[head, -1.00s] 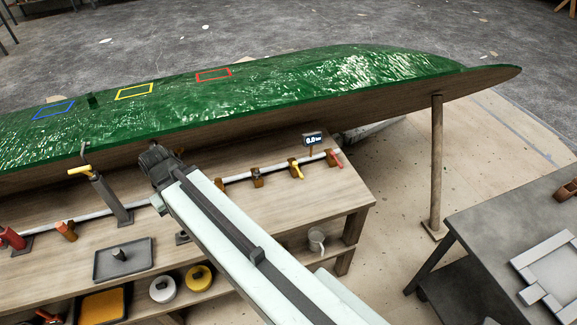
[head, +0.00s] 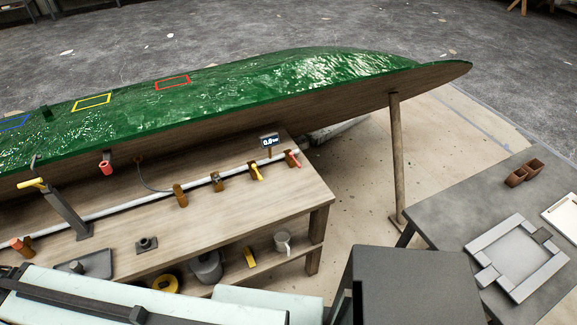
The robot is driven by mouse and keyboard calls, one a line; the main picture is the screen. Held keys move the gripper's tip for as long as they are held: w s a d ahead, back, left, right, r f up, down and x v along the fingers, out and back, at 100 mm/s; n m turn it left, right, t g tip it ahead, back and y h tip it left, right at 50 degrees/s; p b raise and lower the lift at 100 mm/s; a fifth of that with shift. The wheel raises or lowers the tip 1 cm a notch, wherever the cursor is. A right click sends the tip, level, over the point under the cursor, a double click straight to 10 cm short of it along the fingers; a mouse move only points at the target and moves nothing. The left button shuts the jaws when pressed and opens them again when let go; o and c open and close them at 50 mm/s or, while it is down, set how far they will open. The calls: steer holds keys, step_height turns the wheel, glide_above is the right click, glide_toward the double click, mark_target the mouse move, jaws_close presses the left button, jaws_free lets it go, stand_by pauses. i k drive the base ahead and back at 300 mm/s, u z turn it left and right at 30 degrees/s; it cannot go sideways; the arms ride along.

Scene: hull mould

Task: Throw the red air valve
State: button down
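The red air valve (head: 293,158) is a small red lever on a dark block, at the right end of the white pipe on the wooden bench. A small display (head: 269,142) beside the valves seems to read 0.0 bar. My arm lies across the bottom left of the picture, and my gripper is out of view. Nothing of mine covers the red valve.
The green hull (head: 250,95) overhangs the back of the wooden bench (head: 285,200). A post (head: 397,160) supports the hull at right. A grey table (head: 455,210) with a frame-shaped piece (head: 520,257) stands at right. Floor shows between bench and table.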

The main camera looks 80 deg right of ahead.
mark_target(291, 153)
steer(key=u, duration=0.05)
steer(key=k, duration=0.9)
steer(key=z, duration=0.2)
steer(key=i, duration=0.5)
steer(key=z, duration=0.1)
